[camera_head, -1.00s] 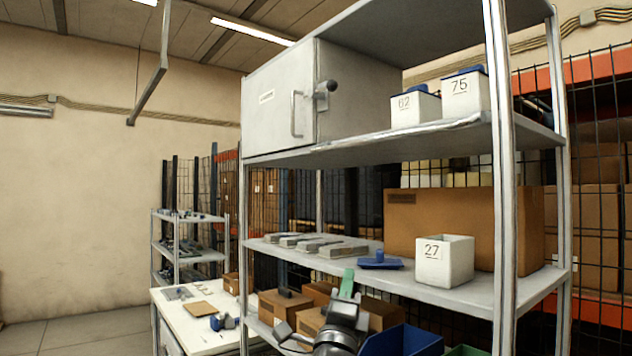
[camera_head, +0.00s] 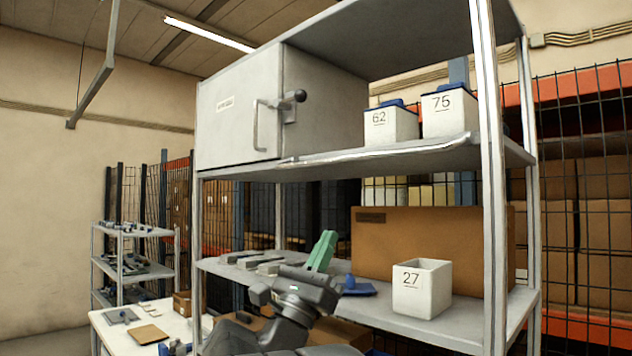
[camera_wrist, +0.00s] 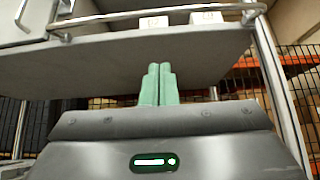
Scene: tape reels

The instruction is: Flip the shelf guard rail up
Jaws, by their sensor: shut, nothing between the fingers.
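The guard rail (camera_head: 385,154) is a thin pale bar along the front edge of the upper shelf (camera_head: 440,160). It lies low, about level with the shelf board, in front of the lidded white bins marked 62 (camera_head: 390,127) and 75 (camera_head: 449,113). In the wrist view the rail (camera_wrist: 160,13) crosses the top of the picture, with a bent end at the left. My gripper (camera_head: 328,236) has green fingers, shut and empty, pointing up below the shelf and rail. The fingertips (camera_wrist: 159,68) are apart from the rail.
A grey cabinet (camera_head: 237,120) with a handle stands left on the upper shelf. The lower shelf holds an open white bin marked 27 (camera_head: 421,288), a cardboard box (camera_head: 440,240), a blue lid (camera_head: 358,288) and grey pieces. A shelf post (camera_head: 490,200) stands at the right.

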